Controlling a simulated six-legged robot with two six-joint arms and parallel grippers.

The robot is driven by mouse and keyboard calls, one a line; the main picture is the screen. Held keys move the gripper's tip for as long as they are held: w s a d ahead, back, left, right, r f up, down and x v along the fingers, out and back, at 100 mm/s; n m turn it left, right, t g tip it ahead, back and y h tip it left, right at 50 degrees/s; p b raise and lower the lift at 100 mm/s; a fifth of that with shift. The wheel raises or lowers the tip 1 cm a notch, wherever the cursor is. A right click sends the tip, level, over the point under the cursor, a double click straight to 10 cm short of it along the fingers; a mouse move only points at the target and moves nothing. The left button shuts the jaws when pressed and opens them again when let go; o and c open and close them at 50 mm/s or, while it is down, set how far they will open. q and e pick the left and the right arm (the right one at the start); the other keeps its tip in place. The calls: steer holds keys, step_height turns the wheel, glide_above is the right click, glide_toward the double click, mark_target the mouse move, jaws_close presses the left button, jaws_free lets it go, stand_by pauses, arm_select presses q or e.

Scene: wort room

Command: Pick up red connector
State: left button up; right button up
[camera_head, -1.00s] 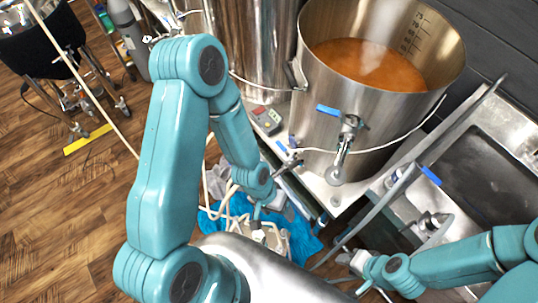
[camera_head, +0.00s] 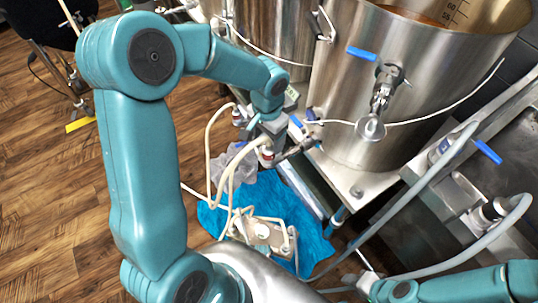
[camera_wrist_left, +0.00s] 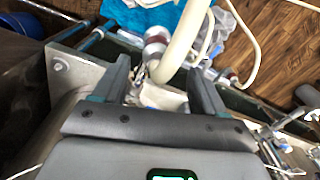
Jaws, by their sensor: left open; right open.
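A connector with a red band (camera_head: 266,154) is on the end of a cream hose, right by my left gripper (camera_head: 284,146). In the left wrist view the hose-end connector (camera_wrist_left: 155,42) shows just ahead of the open fingers of my left gripper (camera_wrist_left: 162,82), and the hose passes across the gap. I cannot tell whether the fingers touch it. A second connector with a red band (camera_head: 237,116) is further left, and it also shows in the left wrist view (camera_wrist_left: 231,78). My right gripper (camera_head: 366,268) is low at the right, small and partly hidden.
A steel kettle (camera_head: 340,80) with a blue-handled valve stands on a metal stand (camera_head: 362,184). Below are a blue cloth (camera_head: 216,219) and a pump (camera_head: 262,233) with looped hoses. Grey hoses and pipes run along the right.

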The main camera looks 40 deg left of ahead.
mark_target(269, 153)
arm_select(q)
step_height(269, 153, down, 3)
steer(key=shift+r, duration=0.15)
steer(key=f+b, duration=0.1)
steer(key=f, duration=0.4)
steer(key=shift+d+f, duration=0.2)
steer(key=c, duration=1.2)
